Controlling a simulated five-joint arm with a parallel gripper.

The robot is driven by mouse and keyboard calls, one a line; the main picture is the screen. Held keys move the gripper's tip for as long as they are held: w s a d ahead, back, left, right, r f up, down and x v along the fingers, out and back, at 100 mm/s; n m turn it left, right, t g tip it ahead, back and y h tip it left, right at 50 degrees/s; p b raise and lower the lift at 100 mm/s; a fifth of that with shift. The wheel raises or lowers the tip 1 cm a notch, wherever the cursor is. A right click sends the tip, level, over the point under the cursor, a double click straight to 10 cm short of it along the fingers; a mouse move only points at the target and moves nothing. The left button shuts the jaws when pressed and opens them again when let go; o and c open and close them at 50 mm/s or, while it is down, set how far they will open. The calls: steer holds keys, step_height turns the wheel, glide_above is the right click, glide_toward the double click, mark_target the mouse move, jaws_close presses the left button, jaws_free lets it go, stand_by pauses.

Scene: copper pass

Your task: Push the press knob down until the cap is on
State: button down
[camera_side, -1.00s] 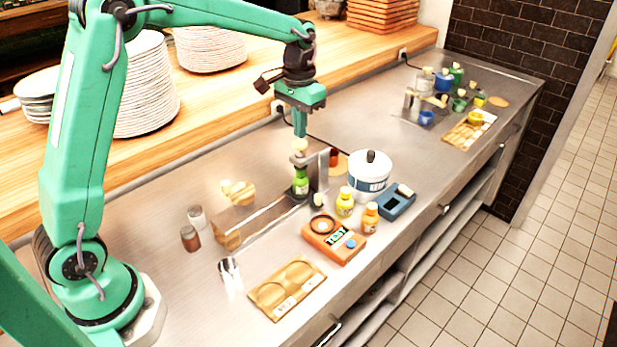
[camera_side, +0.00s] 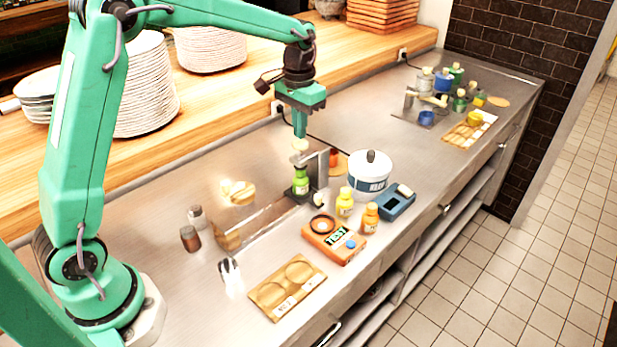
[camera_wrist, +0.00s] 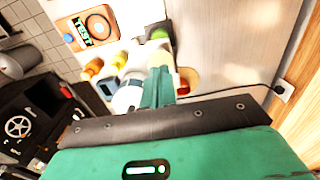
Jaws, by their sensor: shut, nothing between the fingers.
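My gripper (camera_side: 300,134) is shut and empty, pointing down directly above the cream press knob (camera_side: 300,145). The fingertips look at or very near the knob's top; I cannot tell whether they touch. The knob sits on the arm of the grey metal press (camera_side: 321,170). A green bottle (camera_side: 301,184) stands upright under the press arm. Its cap is too small and shadowed to tell how it sits.
A white pot (camera_side: 370,180) with a dark lid knob stands to the right. A wooden board (camera_side: 272,299) lies nearer the edge.

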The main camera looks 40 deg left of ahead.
steer(key=shift+f, duration=1.35)
steer(key=shift+r, duration=1.45)
steer(key=shift+r, duration=0.1)
steer(key=shift+r, duration=2.4)
